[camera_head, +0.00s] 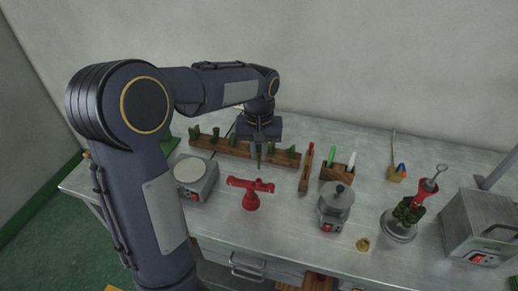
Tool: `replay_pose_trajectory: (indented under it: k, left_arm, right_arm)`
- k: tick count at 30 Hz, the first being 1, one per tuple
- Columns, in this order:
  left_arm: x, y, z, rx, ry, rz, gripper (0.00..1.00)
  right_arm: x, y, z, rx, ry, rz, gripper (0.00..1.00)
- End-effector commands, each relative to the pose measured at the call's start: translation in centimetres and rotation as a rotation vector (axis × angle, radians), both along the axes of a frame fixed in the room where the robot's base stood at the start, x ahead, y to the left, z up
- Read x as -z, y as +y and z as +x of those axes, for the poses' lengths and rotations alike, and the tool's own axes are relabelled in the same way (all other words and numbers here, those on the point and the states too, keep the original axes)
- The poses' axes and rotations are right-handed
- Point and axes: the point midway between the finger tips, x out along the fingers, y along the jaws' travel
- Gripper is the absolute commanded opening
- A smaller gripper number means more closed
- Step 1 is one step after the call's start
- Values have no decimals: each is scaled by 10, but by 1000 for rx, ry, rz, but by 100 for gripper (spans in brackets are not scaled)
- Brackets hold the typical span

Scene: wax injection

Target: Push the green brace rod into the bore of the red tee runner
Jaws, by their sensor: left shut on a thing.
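The red tee runner (250,197) stands upright on the bench, with its crossbar on top and a round foot below. My left gripper (258,154) points down just behind and above the crossbar. It is shut on a thin, dark greenish piece, taken to be the green brace rod (258,163), which is small and mostly hidden by the fingers. The rod appears apart from the runner's bore; the exact gap cannot be told. My right gripper is not in view.
A wooden rack (230,149) with several green pieces stands behind. A hot plate (193,175) is left of the runner. A wooden block with pens (338,172), a grey pot (335,205) and a green wax tree (407,211) stand right. The bench in front of the runner is clear.

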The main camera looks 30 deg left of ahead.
Motion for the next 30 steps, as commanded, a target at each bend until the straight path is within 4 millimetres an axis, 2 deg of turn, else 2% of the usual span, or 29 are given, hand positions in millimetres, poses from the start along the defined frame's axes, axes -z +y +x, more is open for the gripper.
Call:
replay_pose_trajectory:
  k: [1,6,12,30]
  left_arm:
    - [9,0,0,0,1,0,0]
    - [26,0,0,0,1,0,0]
    - [39,0,0,0,0,0,0]
    - [40,0,0,0,0,0,0]
  right_arm:
    - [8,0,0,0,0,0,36]
    - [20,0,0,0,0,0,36]
    - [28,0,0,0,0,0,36]
    - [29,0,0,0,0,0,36]
